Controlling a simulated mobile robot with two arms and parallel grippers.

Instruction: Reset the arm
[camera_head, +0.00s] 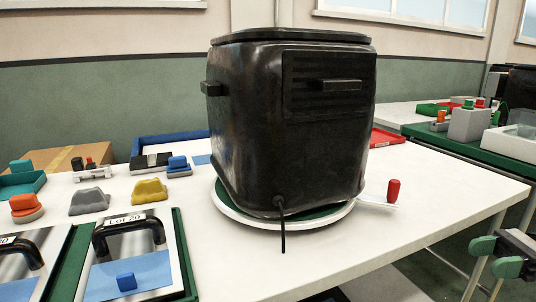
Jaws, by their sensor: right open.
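My right gripper (495,257) shows at the lower right edge of the head view, with two green fingertips apart and nothing between them. It hangs beside the right edge of the white table (430,215), apart from it. Part of its dark body is cut off by the picture edge. My left gripper is not in view. A large black fryer (290,130) stands on a round white and green turntable (230,211) in the middle of the table.
A red-handled object (393,190) lies right of the turntable. Trays labelled Lot 20 (124,219), a yellow block (149,191) and a grey block (89,201) are at left. A green table (460,148) stands at the back right. The table's front right is clear.

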